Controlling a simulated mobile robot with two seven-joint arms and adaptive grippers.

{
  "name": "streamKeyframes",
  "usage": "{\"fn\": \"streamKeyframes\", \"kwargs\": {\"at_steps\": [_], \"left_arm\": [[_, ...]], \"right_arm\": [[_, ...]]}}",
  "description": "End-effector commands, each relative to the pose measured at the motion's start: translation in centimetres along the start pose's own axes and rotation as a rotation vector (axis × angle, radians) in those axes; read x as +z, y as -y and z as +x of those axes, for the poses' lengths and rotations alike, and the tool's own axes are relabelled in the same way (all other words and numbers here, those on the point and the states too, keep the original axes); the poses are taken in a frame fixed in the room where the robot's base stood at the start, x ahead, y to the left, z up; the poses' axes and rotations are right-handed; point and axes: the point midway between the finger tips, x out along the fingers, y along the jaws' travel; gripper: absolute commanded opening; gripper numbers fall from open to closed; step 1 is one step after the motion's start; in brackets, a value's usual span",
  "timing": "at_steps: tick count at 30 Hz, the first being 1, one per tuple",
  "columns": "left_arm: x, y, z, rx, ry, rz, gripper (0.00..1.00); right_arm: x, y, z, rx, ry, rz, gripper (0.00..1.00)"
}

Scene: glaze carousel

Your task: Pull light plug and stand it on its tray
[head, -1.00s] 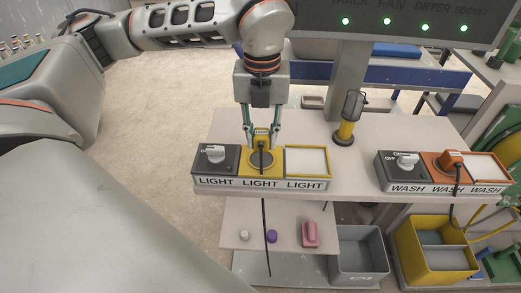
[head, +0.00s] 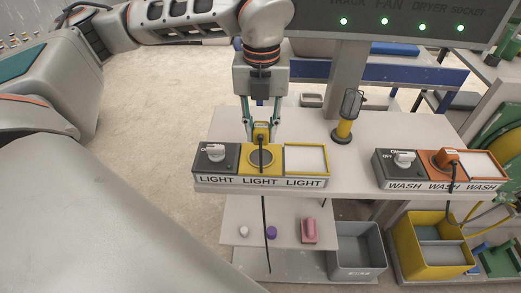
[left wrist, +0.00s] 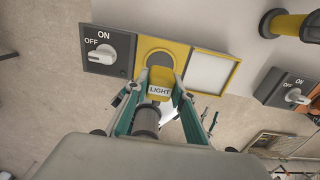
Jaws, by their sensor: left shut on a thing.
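The yellow light plug (head: 261,132), with a black cord, is between the fingers of my left gripper (head: 261,134), which is shut on it. In the left wrist view the plug (left wrist: 160,84) shows its LIGHT label between the fingertips. The plug is upright, just above the round light socket (head: 262,158) in the yellow panel. The light tray (head: 306,159), white with a yellow rim, is empty and directly right of the socket. My right gripper is not in view.
The light switch (head: 216,153) is left of the socket, its white handle pointing to the OFF side. A lamp (head: 346,118) stands behind, to the right. The wash unit (head: 446,163) with an orange plug is farther right. The cord hangs over the front edge.

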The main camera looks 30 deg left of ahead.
Motion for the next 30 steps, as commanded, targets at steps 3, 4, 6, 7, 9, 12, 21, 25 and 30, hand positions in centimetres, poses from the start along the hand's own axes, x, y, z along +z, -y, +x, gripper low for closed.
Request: {"fn": "streamKeyframes", "kwargs": {"at_steps": [3, 4, 6, 7, 9, 12, 21, 25, 30], "left_arm": [[0.0, 0.4, 0.0, 0.0, 0.0, 0.001, 0.0], [0.0, 0.6, 0.0, 0.0, 0.0, 0.001, 0.0], [0.0, 0.9, 0.0, 0.0, 0.0, 0.001, 0.0], [0.0, 1.1, 0.0, 0.0, 0.0, 0.001, 0.0], [0.0, 1.5, 0.0, 0.0, 0.0, 0.0, 0.0], [0.0, 2.0, 0.0, 0.0, 0.0, 0.001, 0.0], [0.0, 3.6, 0.0, -0.001, 0.0, 0.001, 0.0], [0.0, 4.4, 0.0, -0.001, 0.0, 0.001, 0.0], [0.0, 5.3, 0.0, -0.001, 0.001, 0.001, 0.0]], "right_arm": [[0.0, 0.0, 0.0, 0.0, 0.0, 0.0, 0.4], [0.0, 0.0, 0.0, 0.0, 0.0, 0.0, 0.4], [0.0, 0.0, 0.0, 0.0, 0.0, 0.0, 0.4], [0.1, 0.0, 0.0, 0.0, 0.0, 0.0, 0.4], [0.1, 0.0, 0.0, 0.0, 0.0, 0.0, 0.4], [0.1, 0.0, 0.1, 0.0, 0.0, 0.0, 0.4], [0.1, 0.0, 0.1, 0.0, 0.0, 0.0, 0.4], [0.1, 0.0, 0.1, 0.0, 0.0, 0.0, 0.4], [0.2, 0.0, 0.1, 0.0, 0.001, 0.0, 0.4]]}}
